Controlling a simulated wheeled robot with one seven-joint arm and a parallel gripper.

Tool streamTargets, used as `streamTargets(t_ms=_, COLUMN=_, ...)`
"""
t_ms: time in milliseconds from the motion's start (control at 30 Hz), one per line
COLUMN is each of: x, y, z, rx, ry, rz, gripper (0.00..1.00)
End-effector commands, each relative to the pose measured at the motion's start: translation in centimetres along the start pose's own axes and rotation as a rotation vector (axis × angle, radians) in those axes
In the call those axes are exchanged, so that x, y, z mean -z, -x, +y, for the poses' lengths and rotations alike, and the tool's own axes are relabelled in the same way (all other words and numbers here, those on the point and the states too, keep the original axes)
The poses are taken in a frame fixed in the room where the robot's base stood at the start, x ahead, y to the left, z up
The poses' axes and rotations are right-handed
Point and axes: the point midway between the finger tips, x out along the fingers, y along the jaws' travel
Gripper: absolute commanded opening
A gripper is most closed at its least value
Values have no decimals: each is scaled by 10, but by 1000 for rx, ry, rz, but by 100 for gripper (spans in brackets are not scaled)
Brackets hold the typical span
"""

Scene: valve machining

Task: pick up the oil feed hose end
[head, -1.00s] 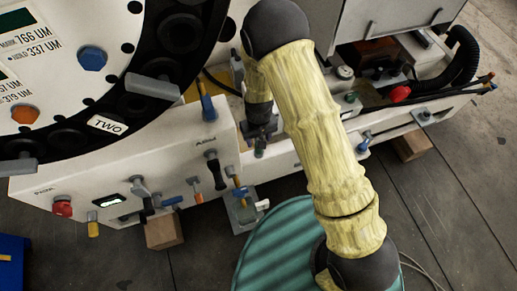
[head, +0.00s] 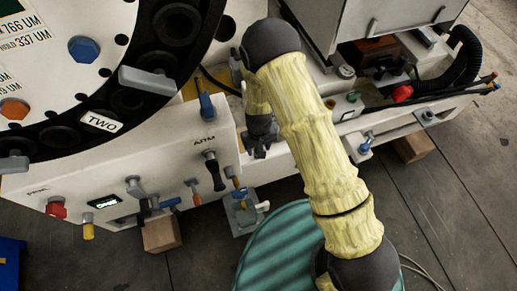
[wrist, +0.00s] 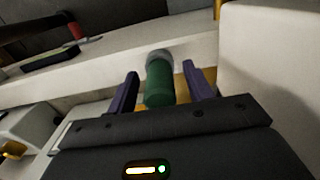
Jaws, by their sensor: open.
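In the wrist view a green cylinder with a grey collar (wrist: 160,82) stands between my two dark purple fingers. It appears to be the oil feed hose end, though I cannot see a hose joined to it there. My gripper (wrist: 157,88) is open, with a finger on each side of the cylinder and a visible gap on both sides. In the head view my gripper (head: 259,152) points down beside the white machine bed, and it hides the cylinder.
The white machine front (head: 130,190) carries several levers and knobs to the left. A large dial (head: 100,123) marked TWO overhangs it. A teal ribbed round object (head: 272,250) is below my arm. A black corrugated hose (head: 466,55) curves at the upper right.

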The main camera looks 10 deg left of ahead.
Motion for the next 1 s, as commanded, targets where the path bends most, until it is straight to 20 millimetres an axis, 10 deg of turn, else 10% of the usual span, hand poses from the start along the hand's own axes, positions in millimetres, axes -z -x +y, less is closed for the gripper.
streamTargets(t_ms=467, x=0, y=1, z=2, rx=0, ry=-4, rz=0, gripper=51)
streamTargets(t_ms=733, x=0, y=1, z=-1, rx=0, ry=2, rz=0, gripper=2)
streamTargets(t_ms=1000, x=0, y=3, z=-1, rx=0, ry=3, rz=1, gripper=2)
